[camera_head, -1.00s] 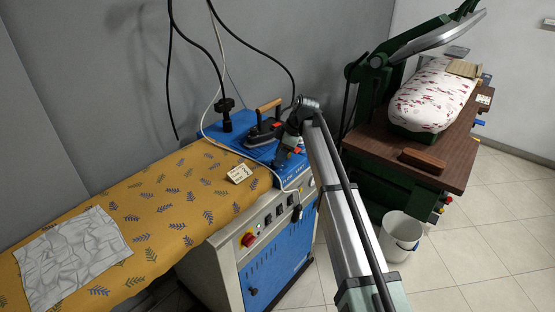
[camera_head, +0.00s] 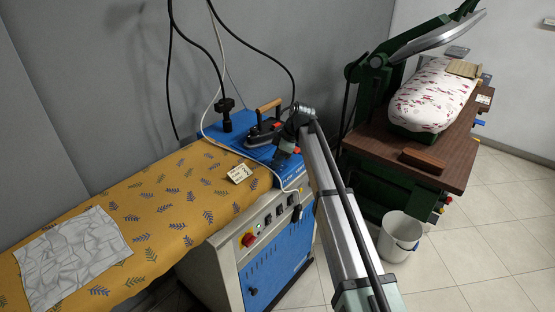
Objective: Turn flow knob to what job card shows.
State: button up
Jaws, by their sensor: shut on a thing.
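The job card (camera_head: 240,173) is a small cream card with dark marks too small to read. It sits at the right end of the yellow ironing board, beside the blue steam unit (camera_head: 225,139). My gripper (camera_head: 279,164) points down at the right part of the blue unit's top. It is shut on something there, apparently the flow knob. The knob is hidden by the jaws and wrist, so its setting cannot be read.
An iron (camera_head: 264,132) with a wooden handle stands just left of my wrist. A white cable and black hoses hang close by. A green press (camera_head: 385,180) and white bucket (camera_head: 400,240) stand to the right.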

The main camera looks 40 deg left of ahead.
jog(key=c, duration=0.4)
jog(key=shift+o, duration=0.2)
jog(key=m+t, duration=0.1)
jog(key=m, duration=0.1)
jog(key=m+t, duration=0.1)
jog(key=m, duration=0.2)
jog(key=shift+s+m+y, duration=0.2)
jog(key=shift+m+y, duration=0.1)
jog(key=m+t, duration=0.1)
jog(key=m, duration=0.2)
jog(key=m+t, duration=0.1)
jog(key=m, duration=0.2)
jog(key=shift+s+t, duration=0.15)
jog(key=shift+t, duration=0.15)
jog(key=m+h, duration=0.1)
jog(key=m, duration=0.1)
jog(key=m+t, duration=0.1)
jog(key=m, duration=0.1)
jog(key=m+h, duration=0.1)
jog(key=m, duration=0.1)
jog(key=shift+a+m+t+h, duration=0.25)
jog(key=shift+m+t+h, duration=0.05)
jog(key=shift+m+t, duration=0.1)
jog(key=m+h, duration=0.1)
jog(key=m, duration=0.1)
jog(key=m+h, duration=0.1)
jog(key=m, duration=0.2)
jog(key=shift+s+a, duration=0.1)
jog(key=shift+m, duration=0.3)
